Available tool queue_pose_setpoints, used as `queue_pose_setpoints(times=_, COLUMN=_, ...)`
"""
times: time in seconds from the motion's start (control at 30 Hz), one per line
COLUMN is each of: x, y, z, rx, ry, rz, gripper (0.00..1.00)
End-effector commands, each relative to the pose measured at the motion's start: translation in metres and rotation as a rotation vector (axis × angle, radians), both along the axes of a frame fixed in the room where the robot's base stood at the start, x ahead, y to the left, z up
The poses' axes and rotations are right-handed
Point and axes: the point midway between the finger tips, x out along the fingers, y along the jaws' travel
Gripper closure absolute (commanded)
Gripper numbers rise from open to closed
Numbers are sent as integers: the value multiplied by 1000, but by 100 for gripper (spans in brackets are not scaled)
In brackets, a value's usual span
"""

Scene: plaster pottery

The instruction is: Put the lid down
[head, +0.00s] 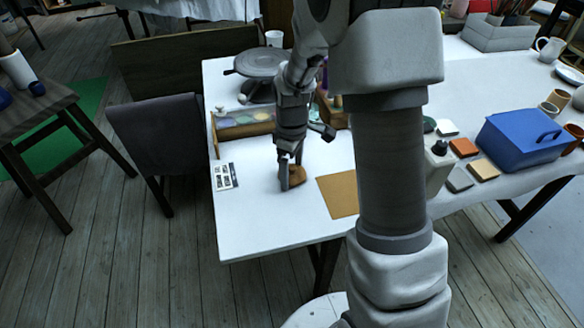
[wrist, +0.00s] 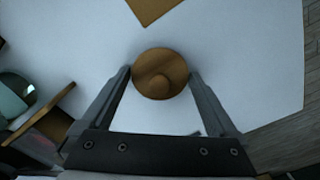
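The lid is a round brown disc with a small knob. In the wrist view the lid (wrist: 160,64) lies between the two fingertips of my gripper (wrist: 160,74), with a finger against each side of its rim and the knob facing the camera. In the head view the lid (head: 298,173) shows beside the near finger of my gripper (head: 291,176), low over the white table (head: 262,222). The finger hides part of the lid there. I cannot tell whether the lid touches the table top.
A tan square sheet (head: 338,195) lies just right of the lid. A printed card (head: 224,176) lies to the left. A wooden paint box (head: 243,125) and a dark turntable (head: 258,63) stand behind. A blue box (head: 520,138) and colour tiles are at right. The table front is clear.

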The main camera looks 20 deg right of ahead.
Motion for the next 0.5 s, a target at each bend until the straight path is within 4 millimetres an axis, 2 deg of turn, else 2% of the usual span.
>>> queue_pose_setpoints(times=0.3, x=0, y=0, z=4, rx=-1, ry=-1, rz=0, gripper=0)
queue_pose_setpoints(times=0.37, x=1, y=0, z=9, rx=0, ry=-3, rz=0, gripper=0)
queue_pose_setpoints(times=0.5, x=1, y=0, z=34, rx=1, ry=-6, rz=0, gripper=0)
